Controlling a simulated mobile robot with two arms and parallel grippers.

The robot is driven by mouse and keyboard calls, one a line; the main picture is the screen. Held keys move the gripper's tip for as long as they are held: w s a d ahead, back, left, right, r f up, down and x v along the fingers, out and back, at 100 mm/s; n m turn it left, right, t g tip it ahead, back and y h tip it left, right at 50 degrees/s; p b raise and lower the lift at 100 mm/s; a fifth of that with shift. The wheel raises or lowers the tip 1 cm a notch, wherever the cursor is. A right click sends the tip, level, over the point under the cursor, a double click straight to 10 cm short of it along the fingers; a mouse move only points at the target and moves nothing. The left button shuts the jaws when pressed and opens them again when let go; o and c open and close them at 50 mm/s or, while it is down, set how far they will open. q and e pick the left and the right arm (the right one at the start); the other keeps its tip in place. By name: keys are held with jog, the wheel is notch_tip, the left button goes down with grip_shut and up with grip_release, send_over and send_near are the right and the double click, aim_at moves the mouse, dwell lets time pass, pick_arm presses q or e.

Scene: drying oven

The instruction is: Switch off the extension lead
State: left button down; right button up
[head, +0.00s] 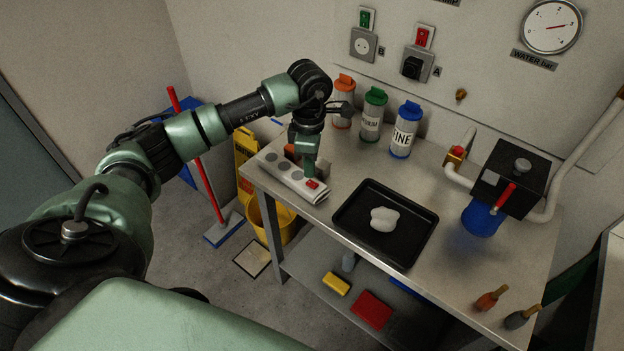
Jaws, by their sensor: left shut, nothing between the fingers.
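The extension lead (284,174) is a pale power strip with several grey round sockets. It lies at the left end of the metal bench. Its red switch (312,184) is at its right end. My left gripper (309,173) is shut and empty, pointing down just above the strip near the red switch. I cannot tell whether its fingertips touch the strip. My right gripper is not in view.
A black tray (350,234) with a white lump stands right of the strip. Orange, green and blue-lidded canisters (372,115) stand behind. Wall sockets A (417,66) and B (363,45) are above. A black box with a red lever (515,175) is at the right.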

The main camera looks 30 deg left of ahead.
aim_at(310, 182)
pick_arm(q)
jog(key=shift+r+p, duration=1)
jog(key=shift+r, duration=1.1)
